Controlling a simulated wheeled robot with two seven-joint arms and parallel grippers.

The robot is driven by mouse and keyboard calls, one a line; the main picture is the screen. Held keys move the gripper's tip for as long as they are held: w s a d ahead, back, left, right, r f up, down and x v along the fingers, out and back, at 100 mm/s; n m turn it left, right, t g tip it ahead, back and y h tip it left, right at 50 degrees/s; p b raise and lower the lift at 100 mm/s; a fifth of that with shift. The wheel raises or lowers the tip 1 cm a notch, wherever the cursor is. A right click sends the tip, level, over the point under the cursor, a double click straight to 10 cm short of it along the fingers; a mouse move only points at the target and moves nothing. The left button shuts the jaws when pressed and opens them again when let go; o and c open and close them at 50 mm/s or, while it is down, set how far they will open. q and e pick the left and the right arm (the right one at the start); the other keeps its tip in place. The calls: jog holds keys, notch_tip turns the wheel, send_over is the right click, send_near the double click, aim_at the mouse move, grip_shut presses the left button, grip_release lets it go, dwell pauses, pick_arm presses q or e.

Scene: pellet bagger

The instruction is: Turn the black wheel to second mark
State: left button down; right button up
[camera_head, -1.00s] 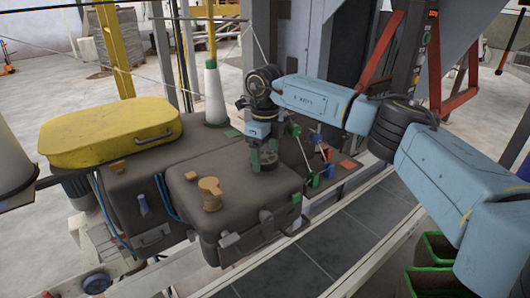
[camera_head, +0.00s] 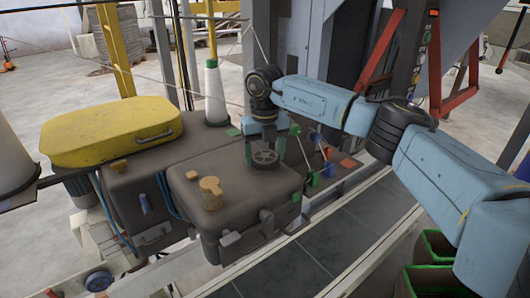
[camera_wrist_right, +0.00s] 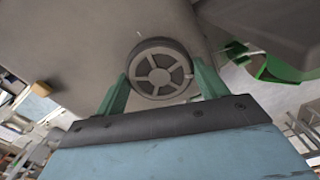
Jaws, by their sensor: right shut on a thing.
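The black wheel (camera_head: 264,158) is a small spoked handwheel on top of the dark brown box (camera_head: 240,184). In the right wrist view the wheel (camera_wrist_right: 160,72) shows its grey spokes and dark rim, with a small pale spot on the rim near the right-hand finger. My right gripper (camera_head: 265,152) has its green fingers on opposite sides of the wheel and is shut on it. In the wrist view the fingers of this gripper (camera_wrist_right: 162,88) flank the rim. I cannot make out numbered marks around the wheel. My left gripper is out of view.
A tan knob (camera_head: 210,192) stands on the same box, left of the wheel. A yellow case (camera_head: 110,135) lies further left. A white cone (camera_head: 214,95) stands behind. Small levers with green, blue and red parts (camera_head: 315,160) are close on the right.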

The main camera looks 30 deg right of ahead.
aim_at(265, 156)
jog(key=shift+m, duration=0.3)
jog(key=o, duration=1)
jog(key=shift+r, duration=0.1)
notch_tip(265, 156, up, 13)
jog(key=shift+r+b, duration=0.15)
jog(key=shift+b, duration=1.05)
